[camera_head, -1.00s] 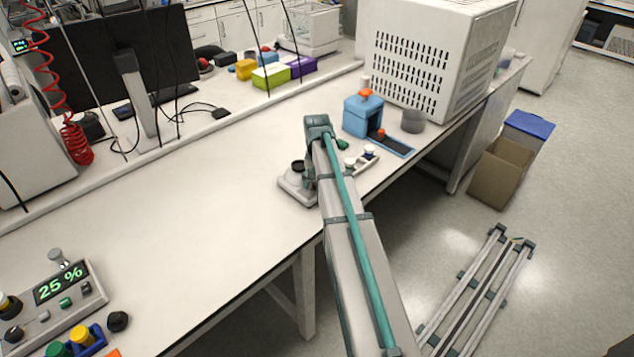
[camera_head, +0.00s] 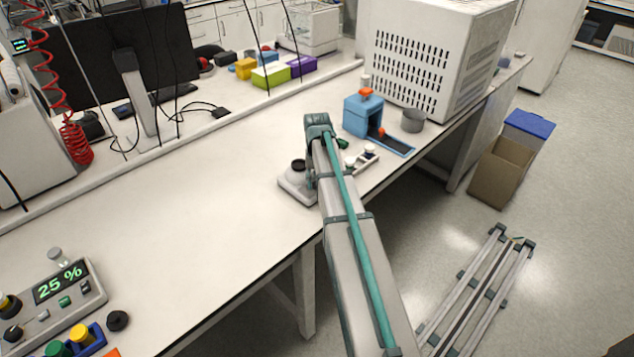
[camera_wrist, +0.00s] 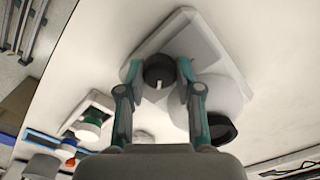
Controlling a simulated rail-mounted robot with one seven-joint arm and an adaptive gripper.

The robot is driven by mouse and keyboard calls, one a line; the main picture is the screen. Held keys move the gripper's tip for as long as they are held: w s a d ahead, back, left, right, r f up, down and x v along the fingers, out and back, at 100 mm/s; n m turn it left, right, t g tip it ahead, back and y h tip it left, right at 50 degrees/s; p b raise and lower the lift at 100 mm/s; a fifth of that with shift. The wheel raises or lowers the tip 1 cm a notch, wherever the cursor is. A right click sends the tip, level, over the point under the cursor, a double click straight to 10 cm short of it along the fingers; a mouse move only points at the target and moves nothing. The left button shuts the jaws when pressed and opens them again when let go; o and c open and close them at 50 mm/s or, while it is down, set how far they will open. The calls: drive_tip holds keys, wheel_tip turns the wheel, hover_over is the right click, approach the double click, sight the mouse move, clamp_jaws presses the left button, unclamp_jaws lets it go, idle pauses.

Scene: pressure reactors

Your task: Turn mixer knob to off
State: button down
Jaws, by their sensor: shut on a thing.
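The mixer (camera_wrist: 210,62) is a small white device on the bench; in the head view its white body (camera_head: 293,186) shows left of my arm. Its dark round knob (camera_wrist: 159,68) with a white pointer mark sits between the fingertips of my gripper (camera_wrist: 160,76) in the wrist view. My gripper is shut on the knob, one finger on each side. The pointer mark points down toward my palm in the wrist view. A black round cup (camera_wrist: 222,131) tops the mixer beside the right finger. In the head view the knob is hidden behind my arm.
A blue device (camera_head: 362,117), a grey cup (camera_head: 412,121) and a small tray with white-capped vials (camera_head: 368,152) stand right of the mixer. A controller reading 25 % (camera_head: 58,284) is at the bottom left. The bench between is clear.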

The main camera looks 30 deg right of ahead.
drive_tip(key=n, duration=0.6)
drive_tip(key=shift+b, duration=0.35)
drive_tip(key=n, duration=0.5)
drive_tip(key=shift+n, duration=0.4)
drive_tip(key=n, duration=0.5)
drive_tip(key=shift+b, duration=0.35)
drive_tip(key=n, duration=0.5)
drive_tip(key=shift+n, duration=0.3)
drive_tip(key=c, duration=0.8)
unclamp_jaws()
drive_tip(key=shift+o, duration=0.2)
